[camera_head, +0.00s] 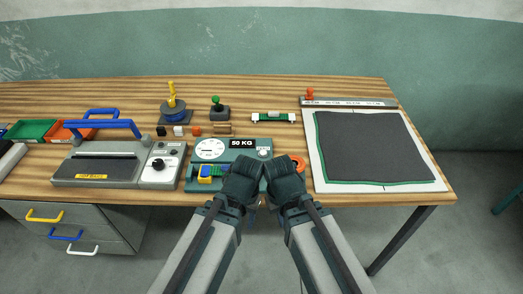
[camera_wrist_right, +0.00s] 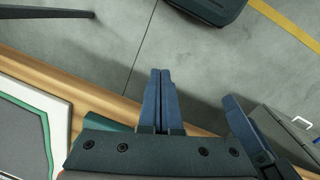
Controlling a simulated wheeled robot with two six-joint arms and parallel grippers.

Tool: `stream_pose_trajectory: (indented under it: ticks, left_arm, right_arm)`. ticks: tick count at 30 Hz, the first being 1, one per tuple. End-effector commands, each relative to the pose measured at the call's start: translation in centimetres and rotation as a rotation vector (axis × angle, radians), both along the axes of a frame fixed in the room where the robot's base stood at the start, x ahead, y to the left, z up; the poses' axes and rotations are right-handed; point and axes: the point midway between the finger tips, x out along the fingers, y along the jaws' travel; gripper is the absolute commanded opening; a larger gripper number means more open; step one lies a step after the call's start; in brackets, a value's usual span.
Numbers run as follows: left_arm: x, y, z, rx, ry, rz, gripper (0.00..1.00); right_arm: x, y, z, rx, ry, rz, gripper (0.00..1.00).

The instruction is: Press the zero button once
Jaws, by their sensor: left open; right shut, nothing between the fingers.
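A dark green scale (camera_head: 238,146) with a white round dial (camera_head: 210,149) and a "50 KG" label lies near the front of the wooden table. I cannot make out a zero button; my grippers cover the scale's lower right part. My left gripper (camera_head: 243,182) is over the scale's front, beside the right one. My right gripper (camera_head: 284,180) is just right of it, at the table's front edge. In the right wrist view its blue fingers (camera_wrist_right: 160,100) are together and empty, above the floor beyond the table edge. The left gripper (camera_wrist_right: 245,130) shows there too, beside it.
A grey sealer-like device (camera_head: 100,170) with a blue handle stands left. A yellow and blue tool (camera_head: 207,173) lies at the scale's left front. An orange ring (camera_head: 298,162) is close to my right gripper.

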Motion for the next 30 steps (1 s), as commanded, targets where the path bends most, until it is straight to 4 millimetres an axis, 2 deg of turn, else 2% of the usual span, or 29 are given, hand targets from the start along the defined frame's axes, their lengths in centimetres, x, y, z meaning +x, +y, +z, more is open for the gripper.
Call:
stream_pose_trajectory:
  ticks: [4, 7, 11, 15, 18, 21, 25, 30]
  left_arm:
    - [0.0, 0.0, 0.1, 0.000, 0.000, 0.000, 0.50]
    - [0.0, 0.0, 0.9, 0.000, 0.000, 0.000, 0.50]
    - [0.0, 0.0, 2.9, 0.000, 0.000, 0.000, 0.50]
    - [0.0, 0.0, 5.0, 0.000, 0.000, 0.000, 0.50]
    - [0.0, 0.0, 6.1, 0.000, 0.000, 0.000, 0.50]
    - [0.0, 0.0, 7.0, 0.000, 0.000, 0.000, 0.50]
    - [0.0, 0.0, 7.6, 0.000, 0.000, 0.000, 0.50]
    - [0.0, 0.0, 7.7, 0.000, 0.000, 0.000, 0.50]
  right_arm:
    - [0.2, 0.1, 0.1, 0.004, -0.003, -0.002, 0.00]
    - [1.9, 0.8, 0.8, 0.049, -0.036, -0.019, 0.00]
    - [7.1, 3.0, 3.0, 0.195, -0.145, -0.087, 0.00]
    - [14.1, 5.2, 6.5, 0.391, -0.297, -0.198, 0.00]
    - [18.4, 5.9, 9.1, 0.510, -0.394, -0.280, 0.00]
    - [21.7, 5.9, 11.4, 0.602, -0.472, -0.352, 0.00]
    - [24.5, 5.7, 13.4, 0.680, -0.540, -0.416, 0.00]
    - [25.7, 5.5, 14.3, 0.717, -0.573, -0.449, 0.00]
